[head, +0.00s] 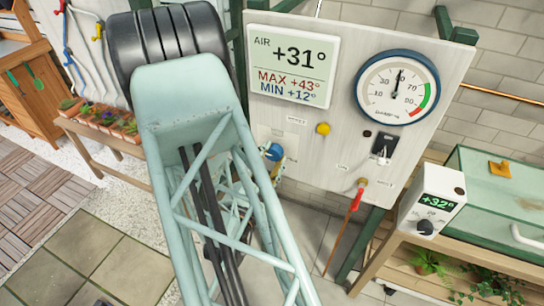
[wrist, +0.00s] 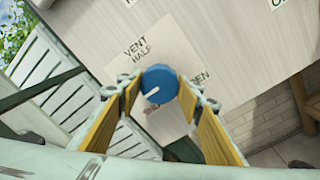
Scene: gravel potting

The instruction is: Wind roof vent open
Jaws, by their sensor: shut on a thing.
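The vent control is a round blue knob (wrist: 160,80) with a white pointer mark on its lower left part. It sits on a pale plate (wrist: 172,45) lettered "VENT HALF", with "OPEN" partly covered at the right. My gripper (wrist: 161,94) has its two yellow-padded fingers on either side of the knob and is shut on it. In the head view the blue knob (head: 274,152) shows on the panel beside my arm, which hides much of the gripper. The roof vent itself is not seen.
A heater-like box (head: 431,205) reading +32° stands at the right.

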